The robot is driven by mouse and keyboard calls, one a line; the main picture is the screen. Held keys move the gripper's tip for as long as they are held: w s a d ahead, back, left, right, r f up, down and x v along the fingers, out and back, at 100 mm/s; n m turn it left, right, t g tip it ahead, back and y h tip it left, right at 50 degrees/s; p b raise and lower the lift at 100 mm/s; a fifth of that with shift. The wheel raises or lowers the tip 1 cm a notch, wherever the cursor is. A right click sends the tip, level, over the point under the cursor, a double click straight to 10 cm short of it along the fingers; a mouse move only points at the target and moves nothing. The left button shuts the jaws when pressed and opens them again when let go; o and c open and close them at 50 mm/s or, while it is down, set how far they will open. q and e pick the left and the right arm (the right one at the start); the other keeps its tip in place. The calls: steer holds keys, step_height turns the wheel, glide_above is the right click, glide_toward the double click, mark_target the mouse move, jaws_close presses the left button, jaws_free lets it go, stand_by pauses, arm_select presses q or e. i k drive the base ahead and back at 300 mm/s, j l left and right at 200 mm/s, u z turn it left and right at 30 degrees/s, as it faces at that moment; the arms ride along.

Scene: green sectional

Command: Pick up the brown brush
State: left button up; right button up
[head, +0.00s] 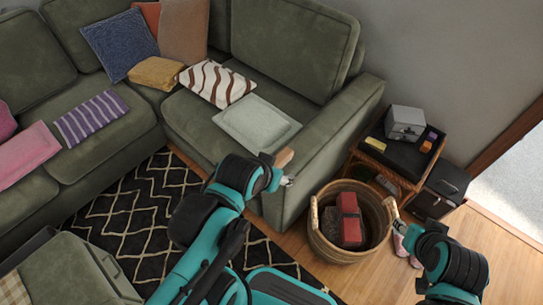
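A small tan-brown object (284,157), possibly the brown brush, shows at the front edge of the green sofa, close to the sofa's arm. My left arm hides part of it, so its full shape cannot be told. My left gripper (287,181) is just below it in the head view, and I cannot tell whether they touch. Its fingers are too small to read as open or shut. My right gripper (398,222) is at the right side of the wicker basket, far from the brown object. Its fingers are also unclear.
The wicker basket (325,247) holds a red item (349,217) and a dark one. A side table (408,158) carries a silver box (404,123). A black box (441,188) stands beside it. Pink items (401,246) lie on the floor. Cushions (217,83) cover the sofa.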

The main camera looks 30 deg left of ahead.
mark_target(284, 157)
steer(key=j+u, duration=0.2)
steer(key=u, duration=0.5)
